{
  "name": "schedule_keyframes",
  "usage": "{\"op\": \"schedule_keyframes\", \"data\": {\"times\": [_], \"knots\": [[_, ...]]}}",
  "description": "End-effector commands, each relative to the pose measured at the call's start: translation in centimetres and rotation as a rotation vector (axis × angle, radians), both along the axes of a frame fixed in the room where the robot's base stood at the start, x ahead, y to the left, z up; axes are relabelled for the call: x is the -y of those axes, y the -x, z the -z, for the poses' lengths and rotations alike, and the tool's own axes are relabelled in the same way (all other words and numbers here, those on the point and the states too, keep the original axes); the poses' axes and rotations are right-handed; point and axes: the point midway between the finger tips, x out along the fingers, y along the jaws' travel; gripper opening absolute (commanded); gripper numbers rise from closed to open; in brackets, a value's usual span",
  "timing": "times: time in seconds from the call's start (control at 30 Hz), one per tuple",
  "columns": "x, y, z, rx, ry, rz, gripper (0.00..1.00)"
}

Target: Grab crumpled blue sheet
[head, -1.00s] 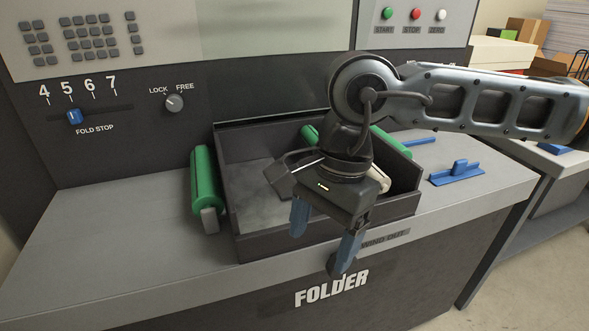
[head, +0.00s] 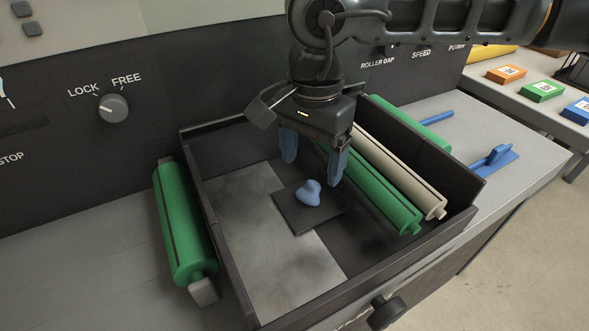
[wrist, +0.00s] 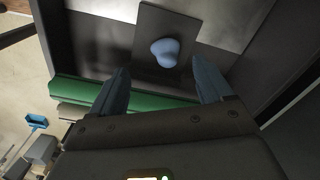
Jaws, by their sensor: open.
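The crumpled blue sheet (head: 308,194) is a small rounded blue lump. It lies on a dark square plate (head: 292,219) inside the folder's open tray (head: 219,247). My gripper (head: 312,177) is open and empty, pointing down over the tray, with its blue fingers spread above and behind the lump. In the wrist view the lump (wrist: 165,52) sits beyond the fingertips, roughly between their lines. My gripper (wrist: 163,72) does not appear to touch it.
A green roller (head: 375,190) and a cream roller (head: 400,172) lie in the tray's right side. A black knob (head: 386,312) sticks out in front. A blue handled tool (head: 492,160) lies on the right counter.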

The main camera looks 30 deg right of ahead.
Motion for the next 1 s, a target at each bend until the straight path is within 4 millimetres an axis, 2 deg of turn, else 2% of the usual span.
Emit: {"op": "schedule_keyframes", "data": {"times": [0.13,0.43,0.73,1.0], "knots": [[0.0,0.0,0.6,-0.002,-0.002,0.001,0.79],[0.1,0.1,3.4,-0.003,-0.002,0.001,0.79],[0.4,0.0,7.2,-0.001,-0.003,0.001,0.79],[0.4,0.0,7.8,0.000,-0.001,0.000,0.79]]}}
